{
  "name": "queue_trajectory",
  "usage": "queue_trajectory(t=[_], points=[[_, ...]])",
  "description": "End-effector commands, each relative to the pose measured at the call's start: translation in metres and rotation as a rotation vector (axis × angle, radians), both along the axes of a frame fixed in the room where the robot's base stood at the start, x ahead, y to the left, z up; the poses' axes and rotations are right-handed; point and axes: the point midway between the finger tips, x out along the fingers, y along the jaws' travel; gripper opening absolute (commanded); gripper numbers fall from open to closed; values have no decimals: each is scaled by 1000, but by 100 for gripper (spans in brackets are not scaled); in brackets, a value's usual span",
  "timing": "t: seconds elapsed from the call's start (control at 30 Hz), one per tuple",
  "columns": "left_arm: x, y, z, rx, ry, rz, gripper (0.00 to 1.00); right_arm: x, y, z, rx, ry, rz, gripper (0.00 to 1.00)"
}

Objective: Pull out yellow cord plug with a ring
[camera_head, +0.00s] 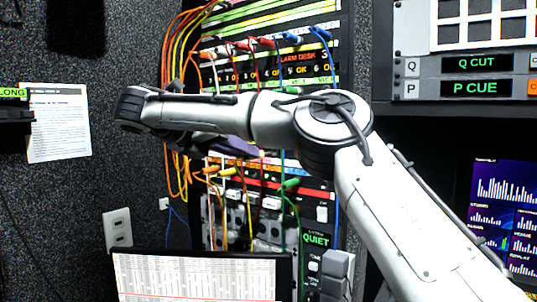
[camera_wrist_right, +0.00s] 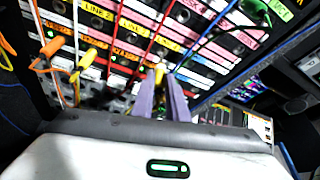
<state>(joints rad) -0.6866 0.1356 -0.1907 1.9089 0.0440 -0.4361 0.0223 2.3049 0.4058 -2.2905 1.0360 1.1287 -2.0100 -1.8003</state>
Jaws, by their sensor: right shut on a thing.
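My right gripper (camera_wrist_right: 163,88) has two purple fingers, shut on a small yellow plug (camera_wrist_right: 160,72) in front of the patch panel. The ring on it is too small to make out, and I cannot tell whether its tip is still inside a socket. In the head view my right gripper (camera_head: 243,147) is mostly hidden behind my own forearm, with only some purple showing. Another yellow plug (camera_wrist_right: 88,56) sits in the panel to the left, beside an orange plug (camera_wrist_right: 52,46). My left gripper is not in view.
The patch panel (camera_head: 262,186) carries several coloured cords that hang close around my gripper. A green plug (camera_head: 291,184) is on its right side. A monitor (camera_head: 200,275) stands below. A control panel (camera_head: 465,75) is at the upper right.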

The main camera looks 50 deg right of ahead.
Motion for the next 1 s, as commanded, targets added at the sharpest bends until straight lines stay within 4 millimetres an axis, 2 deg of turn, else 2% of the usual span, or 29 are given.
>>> queue_trajectory(t=[0.4,0.87,1.0], points=[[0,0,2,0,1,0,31,-1,17,1,-2,-1,1,0],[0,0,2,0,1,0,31,-2,20,0,-1,-1,0,0],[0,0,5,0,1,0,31,-2,26,2,-2,0,2,0]])
